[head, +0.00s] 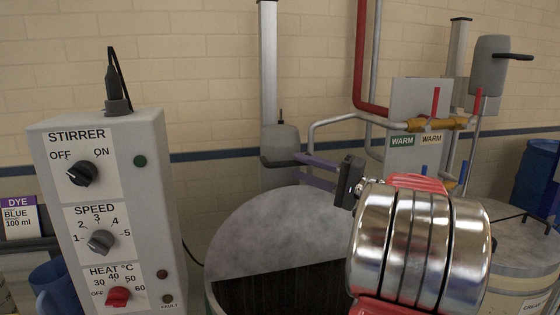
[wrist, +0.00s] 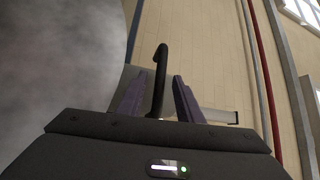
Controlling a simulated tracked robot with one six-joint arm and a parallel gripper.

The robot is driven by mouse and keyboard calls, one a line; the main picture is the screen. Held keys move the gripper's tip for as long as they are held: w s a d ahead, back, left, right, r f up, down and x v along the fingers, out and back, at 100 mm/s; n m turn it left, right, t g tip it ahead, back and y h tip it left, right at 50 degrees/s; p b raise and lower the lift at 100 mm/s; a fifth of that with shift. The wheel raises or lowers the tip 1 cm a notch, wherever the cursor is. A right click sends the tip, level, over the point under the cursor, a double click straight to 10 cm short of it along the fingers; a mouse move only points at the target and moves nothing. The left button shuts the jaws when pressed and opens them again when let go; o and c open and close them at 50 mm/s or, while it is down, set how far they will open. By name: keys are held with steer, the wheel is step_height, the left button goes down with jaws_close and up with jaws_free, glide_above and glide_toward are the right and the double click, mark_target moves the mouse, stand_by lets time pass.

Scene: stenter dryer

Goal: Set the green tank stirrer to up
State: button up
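The near stirrer head (head: 281,140) is a grey block low on a tall pale column (head: 268,60), behind the open tank (head: 212,300) in the middle. The tank's colour label is out of view. My gripper (head: 300,170) has purple fingers and reaches in from the right, just beside the stirrer head. In the wrist view, a black hooked handle (wrist: 158,80) stands between my two fingers (wrist: 158,95). The fingers are apart, with gaps showing on both sides of the handle.
A control box (head: 170,220) with stirrer, speed and heat knobs stands at the left. A second stirrer head (head: 488,65) sits high over the right tank (head: 515,260). A red pipe (head: 360,60) and valve pipes (head: 350,118) run behind my gripper.

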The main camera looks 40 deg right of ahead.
mark_target(280, 160)
steer(key=x, duration=0.7)
steer(key=shift+w, duration=0.3)
steer(key=shift+c, duration=0.4)
jaws_close()
steer(key=shift+a, duration=0.1)
